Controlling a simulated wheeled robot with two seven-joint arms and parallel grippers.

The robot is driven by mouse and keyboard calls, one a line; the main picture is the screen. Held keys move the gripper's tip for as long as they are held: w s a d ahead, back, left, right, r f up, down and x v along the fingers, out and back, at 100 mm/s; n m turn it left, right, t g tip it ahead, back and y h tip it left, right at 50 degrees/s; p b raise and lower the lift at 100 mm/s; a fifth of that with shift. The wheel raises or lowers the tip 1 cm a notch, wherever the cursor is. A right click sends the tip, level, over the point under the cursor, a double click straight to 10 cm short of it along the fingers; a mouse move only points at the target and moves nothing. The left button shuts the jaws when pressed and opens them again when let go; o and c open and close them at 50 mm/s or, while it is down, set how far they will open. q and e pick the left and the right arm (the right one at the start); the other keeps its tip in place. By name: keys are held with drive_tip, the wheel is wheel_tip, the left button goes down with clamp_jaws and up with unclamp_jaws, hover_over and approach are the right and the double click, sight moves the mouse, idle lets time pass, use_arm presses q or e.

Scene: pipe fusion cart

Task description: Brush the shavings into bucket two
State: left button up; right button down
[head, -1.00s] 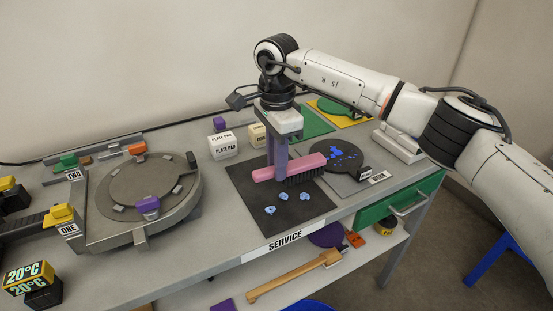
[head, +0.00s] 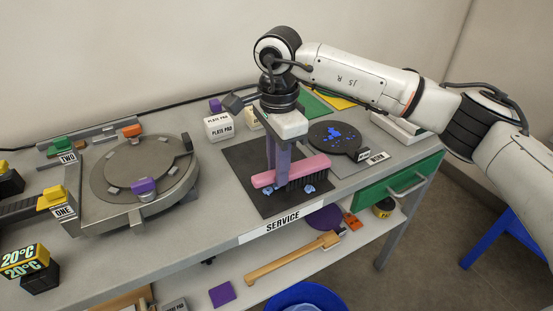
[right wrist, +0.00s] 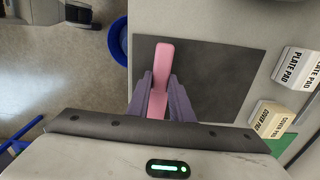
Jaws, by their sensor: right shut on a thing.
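My right gripper (head: 278,165) points down over the dark mat (head: 236,160) and is shut on the pink brush (head: 312,166). The brush has dark bristles facing down along its front side. Light blue shavings (head: 309,188) lie on the mat at the bristles, partly hidden by the brush; a further one (head: 267,190) shows below the handle. In the right wrist view the fingers (right wrist: 158,98) straddle the pink brush (right wrist: 161,62). A blue bucket (head: 305,294) stands low in front of the bench, partly cut off; its rim shows in the wrist view (right wrist: 118,42). No number is readable on it. My left gripper is not in view.
A black round plate with dark blue bits (head: 338,135) lies behind the brush. Plate pad blocks (head: 218,127) stand at the mat's back left. A round fixture (head: 145,175) fills the left. A lower shelf holds a wooden-handled tool (head: 290,258).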

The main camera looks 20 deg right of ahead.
drive_tip(key=shift+s+a, duration=0.25)
drive_tip(key=shift+s, duration=1)
drive_tip(key=shift+s+a+p, duration=0.55)
drive_tip(key=shift+s+p, duration=0.3)
drive_tip(key=shift+s, duration=1.7)
drive_tip(key=shift+w+d+r+p, duration=0.1)
drive_tip(key=shift+w+r+p, duration=0.25)
drive_tip(key=shift+r, duration=0.6)
drive_tip(key=shift+w+r+p, duration=0.15)
drive_tip(key=shift+r+p, duration=0.4)
drive_tip(key=shift+r, duration=0.4)
drive_tip(key=shift+w+d+r+p, duration=0.1)
drive_tip(key=shift+w+r+p, duration=0.25)
drive_tip(key=shift+r, duration=0.6)
drive_tip(key=shift+s, duration=0.1)
